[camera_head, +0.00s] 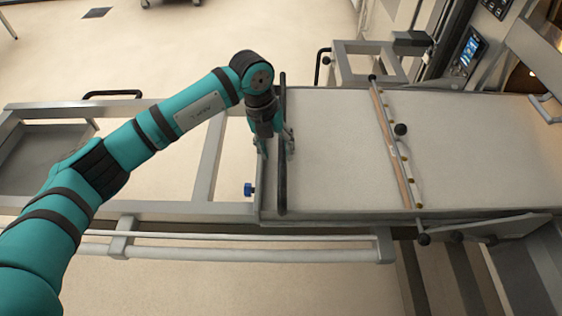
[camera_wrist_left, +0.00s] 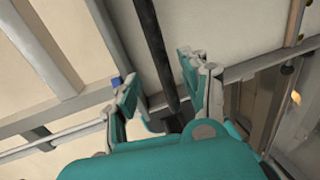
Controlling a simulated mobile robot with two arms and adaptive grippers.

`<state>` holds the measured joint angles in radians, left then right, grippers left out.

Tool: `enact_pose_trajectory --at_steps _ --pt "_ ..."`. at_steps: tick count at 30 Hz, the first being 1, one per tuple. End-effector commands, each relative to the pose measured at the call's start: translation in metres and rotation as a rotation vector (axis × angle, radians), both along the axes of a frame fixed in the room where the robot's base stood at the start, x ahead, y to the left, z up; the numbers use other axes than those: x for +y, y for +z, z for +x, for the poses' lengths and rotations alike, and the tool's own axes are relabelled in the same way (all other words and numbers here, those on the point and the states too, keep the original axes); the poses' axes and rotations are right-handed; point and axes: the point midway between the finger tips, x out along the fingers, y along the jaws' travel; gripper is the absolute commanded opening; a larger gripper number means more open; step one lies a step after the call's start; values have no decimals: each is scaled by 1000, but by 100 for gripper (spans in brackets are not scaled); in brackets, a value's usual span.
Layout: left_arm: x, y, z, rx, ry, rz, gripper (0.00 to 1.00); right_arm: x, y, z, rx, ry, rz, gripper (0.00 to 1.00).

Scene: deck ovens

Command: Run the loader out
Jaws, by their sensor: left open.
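The loader (camera_head: 335,150) is a flat pale belt surface in a metal frame, at the centre right of the head view. A long black handle bar (camera_head: 282,190) runs across its left end. My left gripper (camera_head: 276,148) is above that end, open and empty. In the left wrist view the black bar (camera_wrist_left: 150,40) passes between the two open fingers (camera_wrist_left: 160,85). The fingers appear apart from the bar, one on each side; exact contact cannot be told. My right gripper is not in view.
A cross rod (camera_head: 400,155) with knobs spans the loader near the oven. A control panel (camera_head: 467,52) is at top right. Metal rails (camera_head: 235,212) extend left under my arm. A blue knob (camera_head: 249,189) sits by the loader's near left corner. The floor behind is open.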

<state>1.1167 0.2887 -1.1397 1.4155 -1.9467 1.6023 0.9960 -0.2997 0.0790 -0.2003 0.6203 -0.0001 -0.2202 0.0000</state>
Motion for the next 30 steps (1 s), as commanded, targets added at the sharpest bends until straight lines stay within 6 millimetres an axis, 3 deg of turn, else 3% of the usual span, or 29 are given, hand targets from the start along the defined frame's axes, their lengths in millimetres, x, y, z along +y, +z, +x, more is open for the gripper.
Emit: enact_pose_trajectory --at_steps 3,9,21,30 --pt "-5 -25 -1 4 0 0 46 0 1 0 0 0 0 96" --pt "-10 -50 0 2 0 0 46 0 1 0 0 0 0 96" --pt "-12 -59 0 0 -1 -1 46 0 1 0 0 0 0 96" --pt "-12 -58 0 0 -1 -1 9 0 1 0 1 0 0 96"
